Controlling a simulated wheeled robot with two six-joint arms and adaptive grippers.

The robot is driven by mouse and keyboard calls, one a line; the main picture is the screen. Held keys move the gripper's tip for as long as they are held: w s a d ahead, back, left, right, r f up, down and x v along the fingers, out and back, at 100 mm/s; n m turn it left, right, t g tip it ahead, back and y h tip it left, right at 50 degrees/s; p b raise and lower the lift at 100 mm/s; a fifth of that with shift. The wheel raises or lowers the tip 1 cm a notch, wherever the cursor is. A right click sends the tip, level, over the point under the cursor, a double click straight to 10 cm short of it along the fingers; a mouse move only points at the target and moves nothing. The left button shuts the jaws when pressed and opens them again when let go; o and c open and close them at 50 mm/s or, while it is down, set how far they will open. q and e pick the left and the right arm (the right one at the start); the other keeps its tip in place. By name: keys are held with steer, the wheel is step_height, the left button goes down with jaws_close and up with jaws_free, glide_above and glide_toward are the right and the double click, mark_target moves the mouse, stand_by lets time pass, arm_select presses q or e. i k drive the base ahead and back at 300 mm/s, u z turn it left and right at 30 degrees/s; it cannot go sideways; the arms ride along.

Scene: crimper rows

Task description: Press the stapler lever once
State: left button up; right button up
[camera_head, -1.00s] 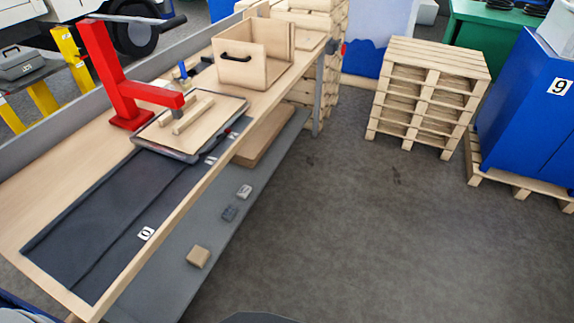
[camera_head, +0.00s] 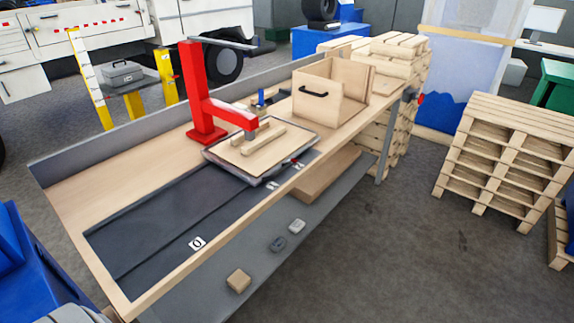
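The stapler is a red press-like tool (camera_head: 193,92) standing upright on the wooden bench. Its long grey lever (camera_head: 225,42) sticks out from the top of the post toward the right, roughly level. The lower red arm (camera_head: 228,113) reaches over a tray (camera_head: 262,178) holding a wooden board with two strips on it. I cannot tell whether the arm touches the strips. Neither of my grippers shows in the head view.
The workbench (camera_head: 120,188) runs from the lower left to the upper right, with a dark mat on it. An open wooden box (camera_head: 325,102) stands farther along it. Stacked pallets (camera_head: 495,160) stand to the right. The grey floor (camera_head: 400,240) between is clear.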

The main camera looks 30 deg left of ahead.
mark_target(252, 52)
steer(key=u, duration=1.3)
steer(key=k, duration=0.55)
steer(key=z, duration=0.65)
steer(key=i, duration=1.2)
steer(key=u, duration=0.45)
